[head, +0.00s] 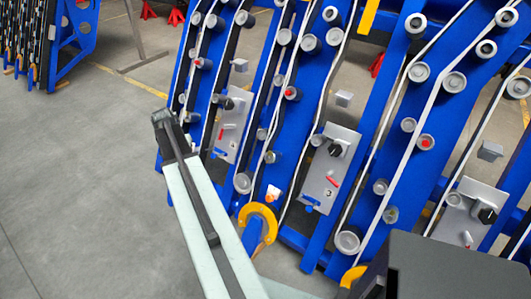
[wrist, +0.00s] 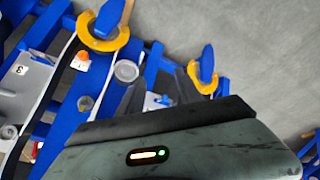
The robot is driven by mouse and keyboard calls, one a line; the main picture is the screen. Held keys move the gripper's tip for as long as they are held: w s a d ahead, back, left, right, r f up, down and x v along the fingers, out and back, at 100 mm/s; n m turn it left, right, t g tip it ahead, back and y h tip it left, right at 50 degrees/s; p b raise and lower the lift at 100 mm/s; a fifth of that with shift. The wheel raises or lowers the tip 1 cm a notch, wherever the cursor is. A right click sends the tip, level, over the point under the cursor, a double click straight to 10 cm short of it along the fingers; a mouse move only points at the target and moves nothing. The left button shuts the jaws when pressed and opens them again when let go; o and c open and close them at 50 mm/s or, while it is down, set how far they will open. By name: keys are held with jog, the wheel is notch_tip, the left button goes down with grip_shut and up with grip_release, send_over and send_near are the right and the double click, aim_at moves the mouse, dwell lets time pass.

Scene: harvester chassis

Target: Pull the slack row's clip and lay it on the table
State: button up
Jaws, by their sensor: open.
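Blue rows carry grey rollers and white belts in the head view. A red clip-like piece (head: 333,181) lies on the grey panel (head: 345,150) marked 3. I cannot tell which row is slack. No table is seen.
Yellow rings (head: 259,222) with blue handles stand at the low ends of the rows, also in the wrist view (wrist: 103,28). An orange knob (wrist: 84,56) is near one. Another blue frame (head: 70,45) stands at the far left. The grey floor (head: 75,180) at left is clear.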

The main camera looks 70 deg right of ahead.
jog(key=s+d+f+m+b, duration=0.1)
jog(key=s+d+f+m, duration=0.1)
jog(key=s+d, duration=0.45)
jog(key=s+d+f+m+b, duration=0.2)
jog(key=s+d, duration=0.1)
jog(key=d, duration=0.6)
jog(key=m+g+h+b, duration=0.2)
jog(key=m+b, duration=0.1)
jog(key=m, duration=0.1)
send_near(269, 153)
jog(key=d, duration=0.1)
jog(key=b+x, duration=0.7)
jog(key=shift+s+f, duration=0.1)
jog(key=shift+f, duration=0.25)
jog(key=shift+r, duration=0.15)
grip_shut()
